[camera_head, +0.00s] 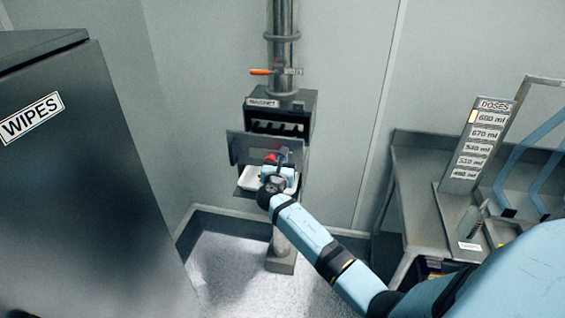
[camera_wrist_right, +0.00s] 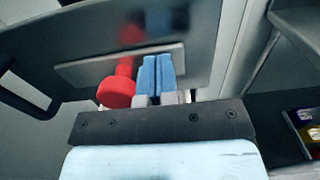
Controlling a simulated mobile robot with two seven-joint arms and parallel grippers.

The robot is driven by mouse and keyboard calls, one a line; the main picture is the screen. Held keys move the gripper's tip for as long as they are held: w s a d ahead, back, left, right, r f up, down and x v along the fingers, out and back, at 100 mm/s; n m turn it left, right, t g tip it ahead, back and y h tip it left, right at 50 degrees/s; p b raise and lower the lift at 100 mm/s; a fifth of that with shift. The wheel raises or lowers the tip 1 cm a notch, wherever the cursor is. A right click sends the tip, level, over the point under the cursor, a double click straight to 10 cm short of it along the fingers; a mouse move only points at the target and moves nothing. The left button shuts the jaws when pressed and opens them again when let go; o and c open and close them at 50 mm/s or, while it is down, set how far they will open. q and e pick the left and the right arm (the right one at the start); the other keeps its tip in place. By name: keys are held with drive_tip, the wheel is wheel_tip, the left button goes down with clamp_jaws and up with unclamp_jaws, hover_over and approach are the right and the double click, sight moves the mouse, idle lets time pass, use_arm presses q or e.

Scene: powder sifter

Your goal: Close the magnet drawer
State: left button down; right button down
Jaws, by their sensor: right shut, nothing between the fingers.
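The magnet housing (camera_head: 262,103), labelled MAGNET, is mounted on the steel pipe with its front opening showing dark slots. The magnet drawer's grey front plate (camera_head: 240,148) stands out in front of and below that opening, so the drawer is open. A red knob (camera_head: 270,157) is on the plate; it also shows in the wrist view (camera_wrist_right: 117,93). My right gripper (camera_head: 277,160) is at the plate beside the knob. In the wrist view its blue fingers (camera_wrist_right: 157,72) are together and empty, just right of the knob; contact with the plate is unclear. My left gripper is not in view.
A white tray (camera_head: 249,180) sits beneath the drawer plate, partly hidden by my right arm. A dark WIPES cabinet (camera_head: 90,180) stands at left. A steel table (camera_head: 415,190) with a DOSES board (camera_head: 478,140) is at right. An orange-handled valve (camera_head: 261,72) is above the housing.

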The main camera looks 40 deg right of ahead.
sight(293, 132)
drive_tip(key=b+x, duration=0.5)
drive_tip(key=x, duration=1.1)
drive_tip(key=shift+d+r, duration=0.1)
drive_tip(key=shift+r, duration=0.25)
